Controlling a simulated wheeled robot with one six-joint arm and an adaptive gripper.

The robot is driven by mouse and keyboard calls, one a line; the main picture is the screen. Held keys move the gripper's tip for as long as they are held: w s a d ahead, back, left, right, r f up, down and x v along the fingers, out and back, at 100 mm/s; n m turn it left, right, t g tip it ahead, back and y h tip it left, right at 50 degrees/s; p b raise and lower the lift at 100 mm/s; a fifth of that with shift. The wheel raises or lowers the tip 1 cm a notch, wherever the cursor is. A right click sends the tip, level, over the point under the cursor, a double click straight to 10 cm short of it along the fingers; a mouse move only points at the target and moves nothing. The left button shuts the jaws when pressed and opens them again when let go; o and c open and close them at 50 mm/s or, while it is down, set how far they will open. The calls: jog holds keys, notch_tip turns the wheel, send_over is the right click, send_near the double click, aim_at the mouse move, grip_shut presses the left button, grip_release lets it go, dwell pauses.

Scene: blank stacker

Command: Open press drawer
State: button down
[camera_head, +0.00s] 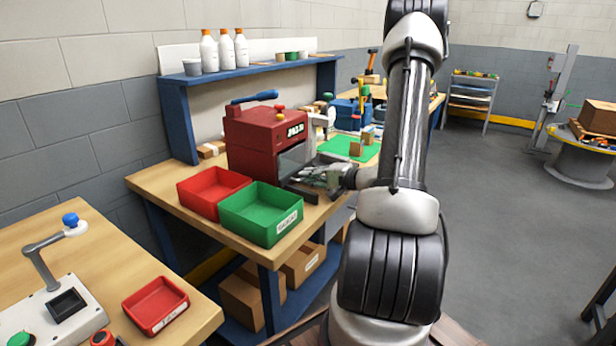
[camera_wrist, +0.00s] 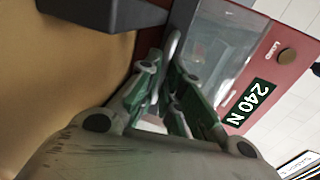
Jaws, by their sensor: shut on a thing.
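The press is a dark red machine (camera_head: 262,135) with a blue lever on top, standing on the wooden workbench. The fingers hide part of the handle.
A red bin (camera_head: 213,172) and a green bin (camera_head: 262,228) stand on the bench just left of the drawer. A green mat (camera_head: 345,147) with small blocks lies behind my gripper. A second table with a control box (camera_head: 45,308) is at the lower left.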

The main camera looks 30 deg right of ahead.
jog(key=f+v, duration=0.2)
jog(key=v, duration=0.9)
jog(key=shift+s+f, duration=0.2)
jog(key=shift+s, duration=0.05)
jog(key=shift+d, duration=0.2)
jog(key=c, duration=1.6)
grip_release()
jog(key=shift+o, duration=0.2)
jog(key=v, duration=1.2)
